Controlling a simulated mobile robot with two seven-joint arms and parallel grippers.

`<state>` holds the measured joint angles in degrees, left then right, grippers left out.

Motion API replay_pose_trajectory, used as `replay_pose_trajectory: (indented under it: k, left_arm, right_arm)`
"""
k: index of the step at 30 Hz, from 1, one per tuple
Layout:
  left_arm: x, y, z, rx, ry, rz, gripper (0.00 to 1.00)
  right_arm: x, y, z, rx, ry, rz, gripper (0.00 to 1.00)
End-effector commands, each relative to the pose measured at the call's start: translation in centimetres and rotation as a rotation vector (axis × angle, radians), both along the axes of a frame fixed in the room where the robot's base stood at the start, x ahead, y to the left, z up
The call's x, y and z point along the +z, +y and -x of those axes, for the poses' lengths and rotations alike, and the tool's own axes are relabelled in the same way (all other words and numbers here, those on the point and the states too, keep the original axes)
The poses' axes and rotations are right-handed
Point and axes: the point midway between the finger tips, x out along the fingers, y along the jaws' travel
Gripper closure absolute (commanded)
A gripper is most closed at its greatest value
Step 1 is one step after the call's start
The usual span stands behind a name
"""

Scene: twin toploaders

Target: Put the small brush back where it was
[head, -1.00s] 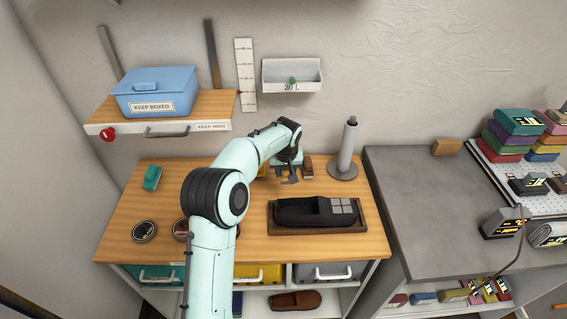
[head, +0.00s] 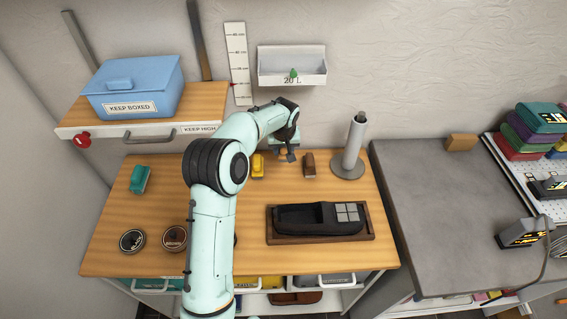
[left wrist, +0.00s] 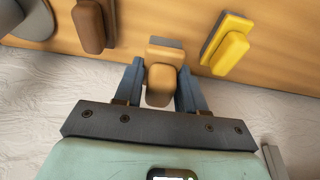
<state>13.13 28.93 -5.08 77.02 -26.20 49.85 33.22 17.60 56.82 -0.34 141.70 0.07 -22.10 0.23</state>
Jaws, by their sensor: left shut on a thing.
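My left gripper (head: 288,157) is at the back of the wooden bench, near the wall. In the left wrist view its two fingers (left wrist: 160,88) are closed on a small tan brush (left wrist: 160,75), which shows a greyish part at its far end. The brush is mostly hidden in the head view. A brown brush (head: 309,165) stands on the bench just right of the gripper, and a yellow brush (head: 257,166) just left. Both also show in the left wrist view, brown (left wrist: 90,25) and yellow (left wrist: 228,45). I cannot tell whether the held brush touches the bench.
A grey post on a round base (head: 347,165) stands to the right. A dark shoe in a wooden tray (head: 370,236) lies in front. A teal brush (head: 140,179) and round tins (head: 132,240) are at left. A shelf with a blue box (head: 140,85) hangs above.

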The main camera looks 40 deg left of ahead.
Motion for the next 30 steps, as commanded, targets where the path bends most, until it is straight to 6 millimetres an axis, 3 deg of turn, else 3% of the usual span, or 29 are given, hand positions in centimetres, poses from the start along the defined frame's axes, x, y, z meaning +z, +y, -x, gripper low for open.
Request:
replay_pose_trajectory:
  k: [13,27,28,30]
  left_arm:
    - [-6.0,0.0,0.0,-0.002,0.002,-0.001,0.89]
    - [-7.0,0.0,0.0,-0.001,-0.001,-0.001,0.89]
    - [-7.0,0.0,0.0,-0.001,-0.001,-0.001,0.54]
    - [-7.0,0.0,0.0,-0.001,-0.001,0.000,0.35]
  right_arm:
    - [-0.1,0.0,0.2,0.000,0.002,0.000,0.00]
    - [-0.3,0.0,0.4,0.000,0.004,0.000,0.00]
    - [-0.3,0.0,0.4,0.000,0.004,0.000,0.00]
    - [-0.3,0.0,0.3,0.000,0.004,0.000,0.00]
